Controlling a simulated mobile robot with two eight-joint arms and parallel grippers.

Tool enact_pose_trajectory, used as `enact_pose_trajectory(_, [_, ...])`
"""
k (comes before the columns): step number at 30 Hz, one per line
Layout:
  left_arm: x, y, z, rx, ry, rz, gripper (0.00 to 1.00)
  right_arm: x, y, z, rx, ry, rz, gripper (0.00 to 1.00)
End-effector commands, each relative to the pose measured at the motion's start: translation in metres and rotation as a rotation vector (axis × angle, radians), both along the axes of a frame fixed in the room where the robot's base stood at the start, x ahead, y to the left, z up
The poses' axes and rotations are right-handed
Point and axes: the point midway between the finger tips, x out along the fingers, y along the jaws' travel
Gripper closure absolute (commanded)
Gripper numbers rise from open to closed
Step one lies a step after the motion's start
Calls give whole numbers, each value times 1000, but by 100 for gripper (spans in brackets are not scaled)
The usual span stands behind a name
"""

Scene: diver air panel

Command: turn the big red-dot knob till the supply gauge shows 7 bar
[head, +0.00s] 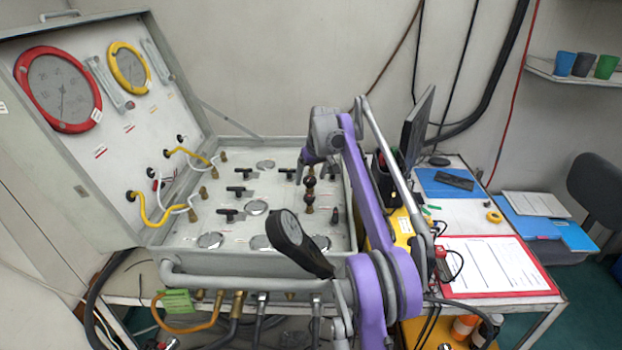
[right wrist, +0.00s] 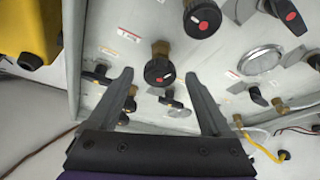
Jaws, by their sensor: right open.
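In the right wrist view a round black knob with a red dot and a white mark (right wrist: 160,72) sits on a brass neck. It appears between the open fingers of my right gripper (right wrist: 159,76), with no visible contact. A second red-dot knob (right wrist: 202,18) is above it; I cannot tell for sure which is the big one. In the head view my right gripper (head: 315,172) points down over the panel (head: 190,225), around black-and-brass knobs. A red-rimmed gauge (head: 60,90) and a yellow-rimmed gauge (head: 129,68) sit in the lid. I cannot tell which gauge is supply, and the readings are unclear.
Several black lever handles lie across the panel. A yellow case (head: 402,230), a monitor (head: 415,130) and a red clipboard (head: 490,265) are to the right.

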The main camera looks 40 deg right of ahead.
Motion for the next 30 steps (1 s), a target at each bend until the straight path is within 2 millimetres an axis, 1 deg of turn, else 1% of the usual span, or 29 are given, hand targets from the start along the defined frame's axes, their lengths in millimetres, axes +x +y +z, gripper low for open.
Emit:
enact_pose_trajectory(3, [0, 0, -1, 0, 0, 0, 50, 2, 0, -4, 0, 0, 0, 17])
enact_pose_trajectory(9, [0, 0, 0, 0, 0, 0, 50, 2, 0, -4, 0, 0, 0, 17])
enact_pose_trajectory(10, [0, 0, 0, 0, 0, 0, 50, 2, 0, -4, 0, 0, 0, 19])
enact_pose_trajectory(14, [0, 0, 0, 0, 0, 0, 50, 2, 0, -4, 0, 0, 0, 42])
enact_pose_trajectory(15, [0, 0, 0, 0, 0, 0, 50, 2, 0, -4, 0, 0, 0, 49])
enact_pose_trajectory(17, [0, 0, 0, 0, 0, 0, 50, 2, 0, -3, 0, 0, 0, 60])
enact_pose_trajectory(18, [0, 0, 0, 0, 0, 0, 50, 2, 0, -3, 0, 0, 0, 67])
enact_pose_trajectory(20, [0, 0, 0, 0, 0, 0, 50, 2, 0, -3, 0, 0, 0, 78])
enact_pose_trajectory(21, [0, 0, 0, 0, 0, 0, 50, 1, 0, -4, 0, 0, 0, 85])
enact_pose_trajectory(23, [0, 0, 0, 0, 0, 0, 50, 1, 0, -4, 0, 0, 0, 96])
enact_pose_trajectory(24, [0, 0, 0, 0, 0, 0, 50, 1, 0, -3, 0, 0, 0, 100])
enact_pose_trajectory(30, [0, 0, 1, 0, 0, 0, 50, 2, 0, -3, 0, 1, -13, 100])
